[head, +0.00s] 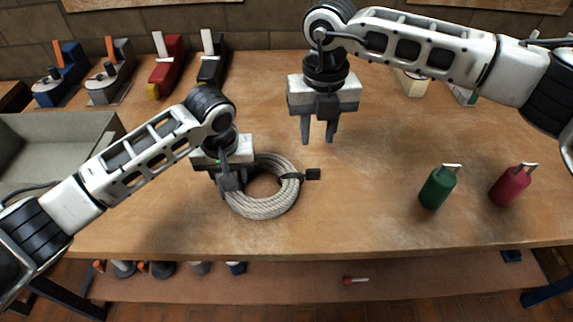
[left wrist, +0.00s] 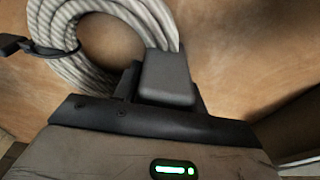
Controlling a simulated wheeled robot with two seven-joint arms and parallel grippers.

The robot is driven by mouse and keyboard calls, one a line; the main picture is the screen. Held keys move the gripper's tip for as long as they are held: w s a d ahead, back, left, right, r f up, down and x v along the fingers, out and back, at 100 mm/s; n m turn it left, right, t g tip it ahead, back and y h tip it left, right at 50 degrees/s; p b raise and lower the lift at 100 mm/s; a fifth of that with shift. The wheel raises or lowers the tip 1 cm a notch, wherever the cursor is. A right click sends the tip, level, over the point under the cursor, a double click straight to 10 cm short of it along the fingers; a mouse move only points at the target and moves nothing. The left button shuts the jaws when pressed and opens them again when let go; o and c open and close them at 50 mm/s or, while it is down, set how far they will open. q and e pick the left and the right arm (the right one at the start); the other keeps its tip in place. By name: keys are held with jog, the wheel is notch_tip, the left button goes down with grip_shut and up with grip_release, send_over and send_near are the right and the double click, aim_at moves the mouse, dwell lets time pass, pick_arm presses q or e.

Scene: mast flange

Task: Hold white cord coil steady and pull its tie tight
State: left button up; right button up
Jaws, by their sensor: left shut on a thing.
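The white cord coil (head: 262,207) lies flat on the wooden workbench, left of the middle in the head view. A dark tie (head: 292,177) goes around its right side, with a black tab (head: 313,174) sticking out to the right. My left gripper (head: 231,188) is shut on the coil's left side. In the left wrist view the coil (left wrist: 150,20) runs in at a dark finger, and the tie (left wrist: 40,48) shows at the left. My right gripper (head: 319,138) is open and empty above the bench, behind and a little right of the coil.
Green (head: 437,188) and red (head: 510,184) bottles stand at the right of the workbench (head: 360,215). Several hand planes, one of them blue (head: 60,75), line the back left. A grey bin (head: 55,140) is at the left. The bench between coil and green bottle is clear.

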aim_at(315, 169)
jog(key=d+m+y, duration=0.4)
jog(key=d+m, duration=0.1)
jog(key=m, duration=1.3)
jog(key=x, duration=1.1)
jog(key=shift+a, duration=0.3)
